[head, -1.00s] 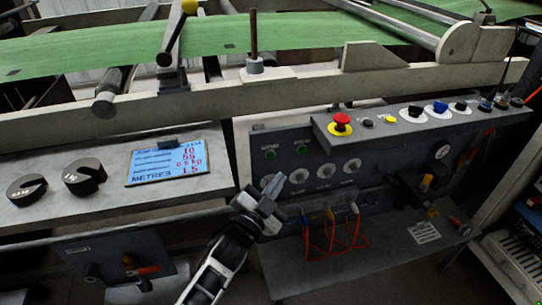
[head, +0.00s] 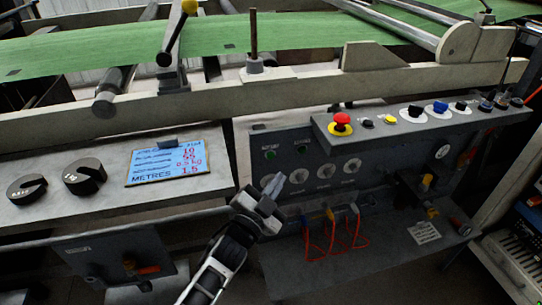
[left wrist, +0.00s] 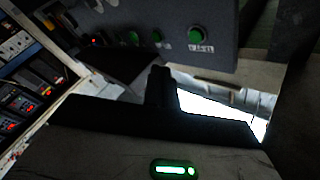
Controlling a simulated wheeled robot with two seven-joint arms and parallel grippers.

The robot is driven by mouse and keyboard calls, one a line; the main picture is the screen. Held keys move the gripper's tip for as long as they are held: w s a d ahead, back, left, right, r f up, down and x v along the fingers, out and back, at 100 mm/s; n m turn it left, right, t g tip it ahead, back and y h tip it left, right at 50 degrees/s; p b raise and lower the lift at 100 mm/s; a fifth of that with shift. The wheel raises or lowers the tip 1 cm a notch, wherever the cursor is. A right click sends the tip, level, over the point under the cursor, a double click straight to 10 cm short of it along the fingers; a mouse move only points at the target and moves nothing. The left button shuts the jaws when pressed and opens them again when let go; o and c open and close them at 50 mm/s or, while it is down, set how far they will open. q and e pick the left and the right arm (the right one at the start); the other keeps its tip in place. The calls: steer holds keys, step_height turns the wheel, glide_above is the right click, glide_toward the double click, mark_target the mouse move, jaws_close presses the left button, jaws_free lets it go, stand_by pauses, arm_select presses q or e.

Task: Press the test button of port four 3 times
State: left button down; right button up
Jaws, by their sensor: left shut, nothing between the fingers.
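A dark grey panel (head: 293,133) on the machine carries two small green buttons, one on the left (head: 270,155) and one to its right (head: 302,150). White round dials (head: 324,171) sit below them. In the left wrist view, green buttons show on a grey face, the largest one (left wrist: 198,33) above a small label too blurred to read. I cannot tell which button belongs to port four. My left gripper (head: 274,186) is shut and empty, in front of the leftmost dial and partly hiding it. Contact with the panel cannot be made out.
A red mushroom button (head: 341,121) and several knobs line the upper ledge. Red cables (head: 332,236) hang below the dials. A display (head: 167,162) and two black knobs (head: 85,178) are at the left. Green sheet (head: 280,33) runs across the back.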

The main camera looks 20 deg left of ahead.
stand_by(0.8)
arm_select(q)
steer(key=s+m+b, duration=0.1)
steer(key=m, duration=0.5)
steer(key=s+d+m+b, duration=0.1)
steer(key=m, duration=0.5)
steer(key=s+d+m+b, duration=0.1)
steer(key=m, duration=0.6)
steer(key=shift+s+r+g+b, duration=0.1)
steer(key=shift+r+g+b, duration=0.1)
steer(key=shift+g+b, duration=0.2)
arm_select(e)
steer(key=shift+g, duration=0.3)
steer(key=f, duration=0.5)
steer(key=shift+w+a+f, duration=0.1)
steer(key=shift+a, duration=0.25)
